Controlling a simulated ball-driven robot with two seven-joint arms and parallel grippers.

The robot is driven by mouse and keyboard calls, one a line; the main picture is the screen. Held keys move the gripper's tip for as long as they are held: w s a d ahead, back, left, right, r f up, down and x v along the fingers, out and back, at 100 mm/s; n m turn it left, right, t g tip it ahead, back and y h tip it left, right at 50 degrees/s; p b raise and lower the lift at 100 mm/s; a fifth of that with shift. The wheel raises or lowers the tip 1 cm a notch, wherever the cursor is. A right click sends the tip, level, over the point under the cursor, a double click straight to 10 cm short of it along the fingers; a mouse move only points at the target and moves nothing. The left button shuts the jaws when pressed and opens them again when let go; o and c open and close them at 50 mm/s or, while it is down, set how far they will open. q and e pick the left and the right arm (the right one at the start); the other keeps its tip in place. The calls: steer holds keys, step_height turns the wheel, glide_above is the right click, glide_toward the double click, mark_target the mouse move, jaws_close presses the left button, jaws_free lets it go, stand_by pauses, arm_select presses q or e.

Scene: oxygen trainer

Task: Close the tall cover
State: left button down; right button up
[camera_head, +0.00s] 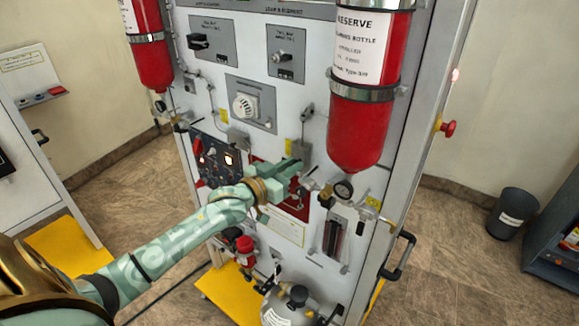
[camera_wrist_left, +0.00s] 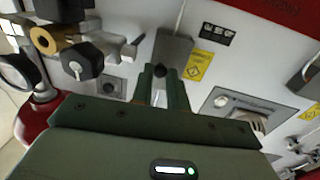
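A tall narrow frame with a dark red strip inside (camera_head: 333,238) stands on the panel below the gauge; it may be the tall cover, but I cannot tell how far it is open. My left gripper (camera_head: 293,167) is above and left of it, in front of the panel by a small grey box (camera_head: 301,150). In the left wrist view its fingers (camera_wrist_left: 161,88) are a little apart, with the grey box (camera_wrist_left: 173,48) just beyond the tips. A dark round tip shows between them; I cannot tell if they touch it. My right gripper is not in view.
A red reserve bottle (camera_head: 358,120) hangs close right of the gripper, with a gauge (camera_head: 343,189) under it. A white knob (camera_head: 246,106) is up and left. A red plate (camera_head: 299,207) lies behind the gripper. A black handle (camera_head: 398,257) sticks out at the panel's right edge.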

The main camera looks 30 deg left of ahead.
arm_select(q)
steer(key=shift+w+d+r+n+y+p, duration=0.1)
steer(key=shift+d+n+y+p, duration=0.1)
steer(key=shift+n+y+p, duration=0.3)
steer(key=shift+w+d+r+n+y+p, duration=0.1)
steer(key=shift+d+n+y+p, duration=0.1)
steer(key=shift+y+p, duration=0.45)
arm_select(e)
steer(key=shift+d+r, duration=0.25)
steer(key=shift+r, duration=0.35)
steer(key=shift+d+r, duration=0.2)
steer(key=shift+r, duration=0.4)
arm_select(q)
steer(key=c, duration=1.4)
jaws_free()
steer(key=shift+f, duration=0.15)
steer(key=shift+s, duration=0.1)
